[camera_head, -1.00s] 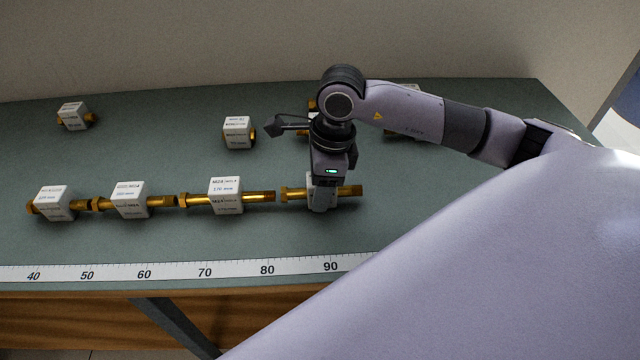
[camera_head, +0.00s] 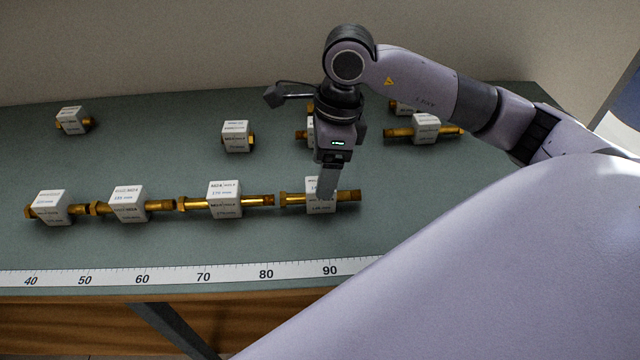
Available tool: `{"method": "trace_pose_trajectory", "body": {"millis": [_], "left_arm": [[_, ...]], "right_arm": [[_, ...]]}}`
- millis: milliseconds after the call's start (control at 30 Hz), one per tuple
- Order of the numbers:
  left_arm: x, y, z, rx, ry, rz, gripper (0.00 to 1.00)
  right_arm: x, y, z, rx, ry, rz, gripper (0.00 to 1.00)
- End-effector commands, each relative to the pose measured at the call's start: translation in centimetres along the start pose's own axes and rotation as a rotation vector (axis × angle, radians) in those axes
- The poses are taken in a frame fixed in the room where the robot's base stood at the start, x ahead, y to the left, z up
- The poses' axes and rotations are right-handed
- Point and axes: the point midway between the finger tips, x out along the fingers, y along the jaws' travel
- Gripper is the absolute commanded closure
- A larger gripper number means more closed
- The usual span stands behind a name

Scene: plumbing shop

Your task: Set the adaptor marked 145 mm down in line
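The adaptor at the right end of the front row (camera_head: 348,196) is a brass piece with a white label block and lies flat on the bench. The block's print is too small and partly covered to read surely as 145 mm. My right gripper (camera_head: 328,182) is just above and in front of this block, pointing down. My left gripper is not in view.
Three labelled brass adaptors (camera_head: 225,200) lie to the left in the same row, with a small gap before the rightmost one. A ruler strip (camera_head: 170,278) runs along the front edge. Several more adaptors (camera_head: 236,137) stand behind, some partly hidden by my arm.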

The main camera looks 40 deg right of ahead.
Motion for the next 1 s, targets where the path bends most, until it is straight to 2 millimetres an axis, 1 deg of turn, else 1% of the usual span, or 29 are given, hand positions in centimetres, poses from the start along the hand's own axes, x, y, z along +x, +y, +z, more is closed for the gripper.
{"method": "trace_pose_trajectory", "body": {"millis": [33,100,200,333,500,1000], "left_arm": [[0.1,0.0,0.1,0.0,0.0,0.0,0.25],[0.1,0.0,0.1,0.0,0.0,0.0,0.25],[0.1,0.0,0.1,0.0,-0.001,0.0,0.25],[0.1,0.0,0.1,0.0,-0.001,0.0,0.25],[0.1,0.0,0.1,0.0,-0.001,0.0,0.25],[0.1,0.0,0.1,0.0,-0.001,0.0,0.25]], "right_arm": [[-1.3,-0.1,0.1,0.0,-0.003,-0.005,0.26],[-2.7,-0.1,0.0,0.0,-0.003,-0.004,0.26],[-4.3,-0.1,0.0,0.001,-0.001,-0.003,0.26],[-5.6,-0.1,0.0,0.002,0.0,-0.001,0.26],[-6.1,0.0,0.0,0.001,0.0,0.001,0.26],[-6.1,0.0,0.0,0.001,0.0,0.001,0.26]]}}
